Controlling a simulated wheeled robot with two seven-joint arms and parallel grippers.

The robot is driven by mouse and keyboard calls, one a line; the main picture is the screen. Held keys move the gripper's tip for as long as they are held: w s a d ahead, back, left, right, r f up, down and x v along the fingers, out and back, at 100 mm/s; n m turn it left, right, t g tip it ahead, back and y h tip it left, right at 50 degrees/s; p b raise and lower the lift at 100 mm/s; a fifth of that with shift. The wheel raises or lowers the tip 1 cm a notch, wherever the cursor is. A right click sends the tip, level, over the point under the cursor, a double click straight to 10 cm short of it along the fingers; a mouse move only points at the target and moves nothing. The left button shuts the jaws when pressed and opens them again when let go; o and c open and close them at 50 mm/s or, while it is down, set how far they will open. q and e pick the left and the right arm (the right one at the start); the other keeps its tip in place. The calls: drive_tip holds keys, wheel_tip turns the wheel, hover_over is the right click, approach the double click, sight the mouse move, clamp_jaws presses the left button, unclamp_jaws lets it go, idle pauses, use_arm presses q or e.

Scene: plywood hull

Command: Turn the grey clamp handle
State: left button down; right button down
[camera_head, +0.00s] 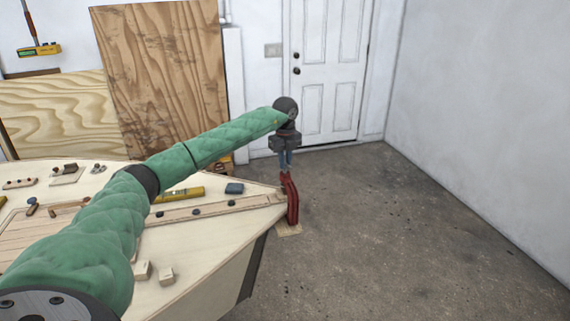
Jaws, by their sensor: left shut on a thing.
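My left gripper (286,165) points down at the tip of the plywood hull (222,237), right at the top of a red clamp (292,203). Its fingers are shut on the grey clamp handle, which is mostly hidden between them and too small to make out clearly. The red clamp stands upright at the hull's pointed end, with its body hanging down past the edge. My left arm, in a green sleeve, reaches across the hull from the lower left. My right gripper is not in view.
On the hull lie a yellow tool (180,194), a dark blue block (234,188) and small wooden blocks (166,276). Plywood sheets (160,75) lean on the back wall near a white door (328,70). The concrete floor (400,240) to the right is clear.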

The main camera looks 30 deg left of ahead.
use_arm(q)
drive_tip(key=shift+r+m+b, duration=0.1)
drive_tip(key=shift+m+b, duration=0.55)
drive_tip(key=shift+m, duration=1.75)
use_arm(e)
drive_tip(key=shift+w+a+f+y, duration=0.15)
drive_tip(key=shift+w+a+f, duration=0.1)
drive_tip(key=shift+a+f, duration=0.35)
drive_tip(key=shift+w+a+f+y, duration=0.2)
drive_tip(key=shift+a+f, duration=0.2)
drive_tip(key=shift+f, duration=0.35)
use_arm(q)
drive_tip(key=c, duration=1.3)
unclamp_jaws()
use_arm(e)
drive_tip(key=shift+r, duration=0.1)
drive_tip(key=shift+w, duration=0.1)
use_arm(q)
wheel_tip(320, 180, up, 7)
drive_tip(key=shift+f+b, duration=0.1)
drive_tip(key=shift+b, duration=0.7)
drive_tip(key=shift+r, duration=0.5)
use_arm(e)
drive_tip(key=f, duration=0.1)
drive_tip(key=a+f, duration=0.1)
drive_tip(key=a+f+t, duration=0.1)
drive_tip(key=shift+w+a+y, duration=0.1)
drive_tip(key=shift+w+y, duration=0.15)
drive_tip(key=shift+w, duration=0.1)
